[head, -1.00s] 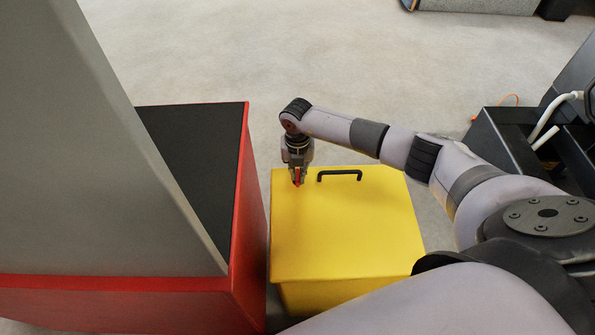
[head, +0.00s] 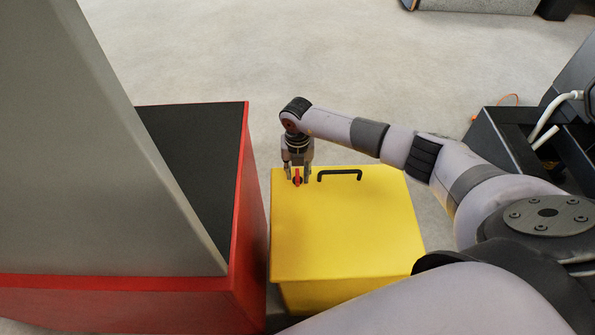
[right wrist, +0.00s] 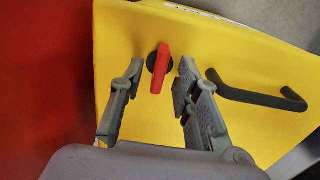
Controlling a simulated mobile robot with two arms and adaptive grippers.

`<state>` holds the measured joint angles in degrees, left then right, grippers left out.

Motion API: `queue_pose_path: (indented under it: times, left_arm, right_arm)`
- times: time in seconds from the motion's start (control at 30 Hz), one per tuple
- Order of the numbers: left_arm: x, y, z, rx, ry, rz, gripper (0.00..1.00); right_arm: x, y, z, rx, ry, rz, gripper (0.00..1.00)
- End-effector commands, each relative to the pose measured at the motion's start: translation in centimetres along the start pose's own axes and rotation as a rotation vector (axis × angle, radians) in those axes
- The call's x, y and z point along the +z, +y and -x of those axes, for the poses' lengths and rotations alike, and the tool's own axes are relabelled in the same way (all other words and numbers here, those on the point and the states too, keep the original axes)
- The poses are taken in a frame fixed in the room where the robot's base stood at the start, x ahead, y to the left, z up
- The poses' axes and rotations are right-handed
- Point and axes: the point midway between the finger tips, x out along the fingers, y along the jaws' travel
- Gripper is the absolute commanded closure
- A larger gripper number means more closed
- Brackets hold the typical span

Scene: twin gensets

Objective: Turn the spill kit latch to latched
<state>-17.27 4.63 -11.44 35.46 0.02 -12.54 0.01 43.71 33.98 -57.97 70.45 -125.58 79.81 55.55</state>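The spill kit is a yellow box (head: 345,235) beside the red cabinet in the head view. Its latch is a red lever (head: 297,177) on a dark round base, on the lid left of the black handle. In the right wrist view the red latch (right wrist: 160,68) stands between the fingers, with yellow lid visible on both sides of it. My right gripper (head: 298,177) is open around the latch, pointing down; the right wrist view also shows its spread fingers (right wrist: 155,85). Neither finger appears to touch the lever. My left gripper is not in view.
A black handle (head: 340,175) stands on the lid just right of the latch, close to the right finger. A red cabinet (head: 247,215) with a dark top is to the left. Black equipment (head: 500,140) with a white hose stands at right. Floor behind the box is clear.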

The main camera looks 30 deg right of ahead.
Motion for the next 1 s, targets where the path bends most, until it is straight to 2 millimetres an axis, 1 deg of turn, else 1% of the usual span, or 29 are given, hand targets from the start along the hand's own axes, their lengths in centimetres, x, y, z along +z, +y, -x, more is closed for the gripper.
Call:
queue_pose_path:
  times: [0.17,0.4,0.5,0.6,0.73,1.0]
  left_arm:
    - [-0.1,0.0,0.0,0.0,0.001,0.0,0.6]
    - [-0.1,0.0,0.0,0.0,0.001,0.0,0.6]
    - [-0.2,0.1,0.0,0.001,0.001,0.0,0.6]
    - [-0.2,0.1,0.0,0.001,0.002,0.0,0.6]
    - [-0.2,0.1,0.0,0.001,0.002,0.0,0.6]
    - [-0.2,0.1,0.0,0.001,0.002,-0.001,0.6]
  right_arm:
    - [0.1,0.1,2.4,0.003,-0.004,0.002,0.7]
    - [0.2,0.0,7.6,0.003,-0.005,0.001,0.7]
    - [0.1,0.0,9.4,0.002,-0.005,0.001,0.7]
    - [0.1,0.0,10.7,0.002,-0.003,0.0,0.7]
    - [0.1,0.0,11.7,0.001,-0.002,-0.001,0.7]
    - [0.1,0.0,11.9,0.001,-0.001,-0.001,0.7]
